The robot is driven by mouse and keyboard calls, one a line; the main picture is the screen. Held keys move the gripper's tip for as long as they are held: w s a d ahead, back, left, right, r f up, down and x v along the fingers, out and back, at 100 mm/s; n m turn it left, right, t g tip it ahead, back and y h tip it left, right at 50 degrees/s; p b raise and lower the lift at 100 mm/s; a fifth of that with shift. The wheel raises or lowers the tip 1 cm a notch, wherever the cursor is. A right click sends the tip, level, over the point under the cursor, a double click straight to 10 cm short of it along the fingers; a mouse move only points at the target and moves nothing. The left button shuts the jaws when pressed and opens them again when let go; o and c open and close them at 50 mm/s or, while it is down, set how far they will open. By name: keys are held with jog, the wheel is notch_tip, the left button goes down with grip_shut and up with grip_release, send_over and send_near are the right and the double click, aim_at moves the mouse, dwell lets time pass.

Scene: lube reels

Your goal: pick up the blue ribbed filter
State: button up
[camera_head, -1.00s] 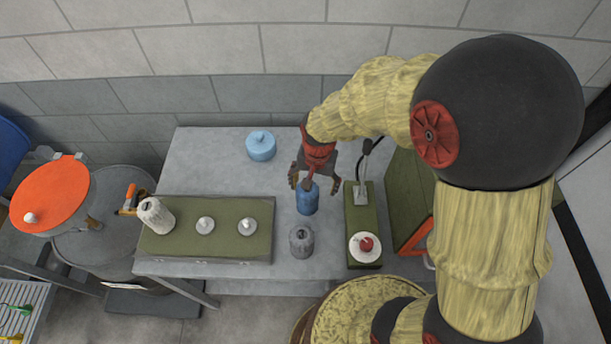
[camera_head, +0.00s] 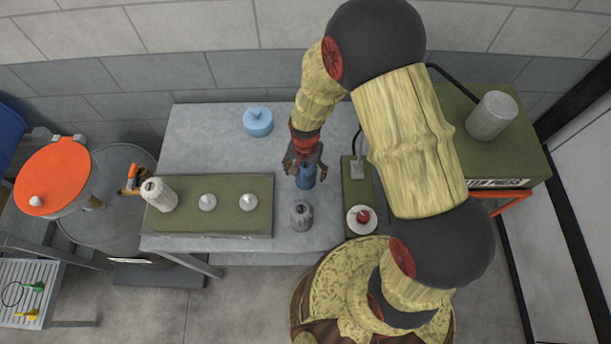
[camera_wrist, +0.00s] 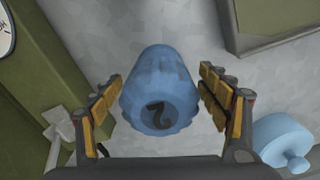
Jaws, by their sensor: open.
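The blue ribbed filter (camera_head: 306,178) stands on the grey table between the olive tray and the olive stand. In the wrist view the filter (camera_wrist: 160,92) shows a dark mark like a "2" on its near face. My gripper (camera_head: 303,168) is at the filter in the head view, partly covering it. In the wrist view my gripper (camera_wrist: 160,100) is open, with one padded finger on each side of the filter. A gap shows between the filter and each finger.
A grey filter (camera_head: 302,215) stands just in front of the blue one. The olive stand with a white dial (camera_head: 361,220) is close on the right. A light blue lidded pot (camera_head: 258,121) sits behind left. The olive tray (camera_head: 225,222) with a white canister (camera_head: 159,194) lies left.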

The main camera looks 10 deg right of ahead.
jog(key=shift+f, duration=0.1)
jog(key=shift+c, duration=1.2)
jog(key=c, duration=1.1)
jog(key=shift+c, duration=0.4)
